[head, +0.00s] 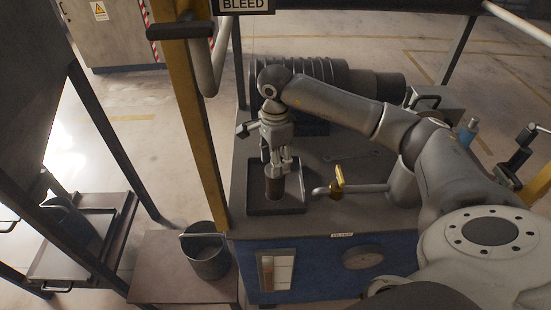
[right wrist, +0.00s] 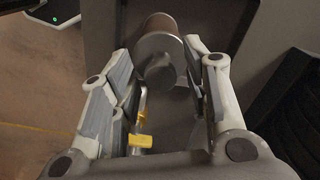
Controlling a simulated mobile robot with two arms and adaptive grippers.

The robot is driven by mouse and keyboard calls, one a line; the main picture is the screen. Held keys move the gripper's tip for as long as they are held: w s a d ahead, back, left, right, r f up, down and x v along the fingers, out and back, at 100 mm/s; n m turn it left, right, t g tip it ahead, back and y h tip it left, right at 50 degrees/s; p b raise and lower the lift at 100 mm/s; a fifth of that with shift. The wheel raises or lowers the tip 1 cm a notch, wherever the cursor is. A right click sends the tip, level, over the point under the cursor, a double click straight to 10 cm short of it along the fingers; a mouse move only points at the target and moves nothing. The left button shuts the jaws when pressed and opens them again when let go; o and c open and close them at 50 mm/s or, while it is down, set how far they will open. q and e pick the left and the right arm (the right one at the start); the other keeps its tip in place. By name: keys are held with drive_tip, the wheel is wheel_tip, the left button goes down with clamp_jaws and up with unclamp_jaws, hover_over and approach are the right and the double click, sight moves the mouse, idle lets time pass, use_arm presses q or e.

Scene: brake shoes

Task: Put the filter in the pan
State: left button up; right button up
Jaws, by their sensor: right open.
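The filter, a dark brown cylinder (head: 273,188), stands upright in a shallow black square pan (head: 295,207) on the bench top. Its upper end is partly hidden by my right gripper (head: 275,170), which hangs straight down over it. In the right wrist view the filter shows a round grey end and a brown side (right wrist: 158,55). My right gripper is open there (right wrist: 163,85), with its fingers spread to either side of the filter. I cannot tell whether a finger touches it. My left gripper is not in view.
A pipe with a yellow-handled valve (head: 338,178) sits just right of the pan. A large ribbed dark cylinder (head: 325,78) lies behind. A grey bucket (head: 207,262) stands on a low brown table at the front left. A yellow post (head: 190,100) rises left of the bench.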

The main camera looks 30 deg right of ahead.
drive_tip(key=shift+r, duration=0.15)
drive_tip(key=shift+w+r, duration=0.1)
drive_tip(key=shift+r, duration=0.1)
wheel_tip(320, 180, up, 12)
drive_tip(key=b, duration=0.2)
drive_tip(key=shift+f+b, duration=0.2)
drive_tip(key=shift+b, duration=0.15)
